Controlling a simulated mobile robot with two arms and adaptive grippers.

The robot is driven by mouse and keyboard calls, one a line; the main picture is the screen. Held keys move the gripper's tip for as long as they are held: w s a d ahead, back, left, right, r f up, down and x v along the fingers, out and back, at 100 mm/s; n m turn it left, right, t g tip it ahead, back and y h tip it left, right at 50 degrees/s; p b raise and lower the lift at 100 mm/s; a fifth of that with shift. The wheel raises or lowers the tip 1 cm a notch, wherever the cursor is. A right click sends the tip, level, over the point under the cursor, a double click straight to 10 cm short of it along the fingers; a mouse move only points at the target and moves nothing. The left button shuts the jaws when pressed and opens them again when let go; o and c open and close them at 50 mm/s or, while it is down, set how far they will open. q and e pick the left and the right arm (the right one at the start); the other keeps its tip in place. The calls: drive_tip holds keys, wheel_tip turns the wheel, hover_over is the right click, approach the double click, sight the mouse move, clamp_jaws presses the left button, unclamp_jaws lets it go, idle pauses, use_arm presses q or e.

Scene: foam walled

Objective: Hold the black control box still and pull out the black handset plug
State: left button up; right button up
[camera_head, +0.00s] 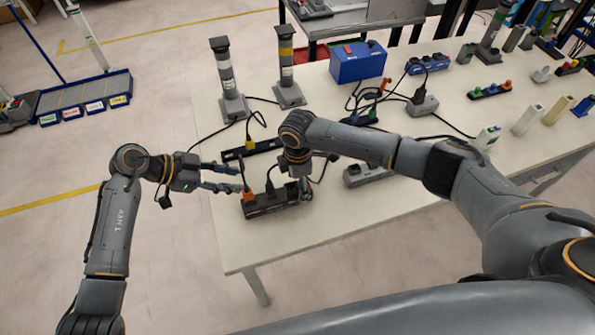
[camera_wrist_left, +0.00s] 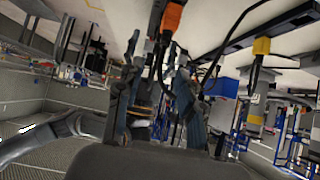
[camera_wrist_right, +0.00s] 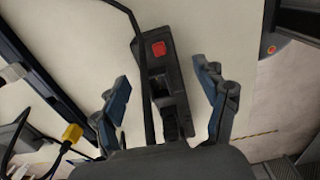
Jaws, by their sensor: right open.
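The black control box (camera_head: 272,205) lies near the table's front left edge. An orange plug (camera_head: 248,196) stands at its left end, and a black plug with a cable (camera_head: 270,186) stands near its middle. In the right wrist view the box (camera_wrist_right: 160,90) shows a red button and lies between the fingers of my right gripper (camera_wrist_right: 168,95). That gripper (camera_head: 303,188) is open above the box's right end. My left gripper (camera_head: 237,178) is open, its fingers left of the orange plug. The left wrist view shows this plug (camera_wrist_left: 172,18) above the finger gap, which looks empty.
A black strip with a yellow plug (camera_head: 250,145) lies behind the box. Two grey-based posts (camera_head: 232,105) and a blue box (camera_head: 358,65) stand farther back. A grey block (camera_head: 368,175) lies to the right. Loose cables cross the table. The front table surface is clear.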

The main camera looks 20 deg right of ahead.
drive_tip(key=shift+f, duration=1.2)
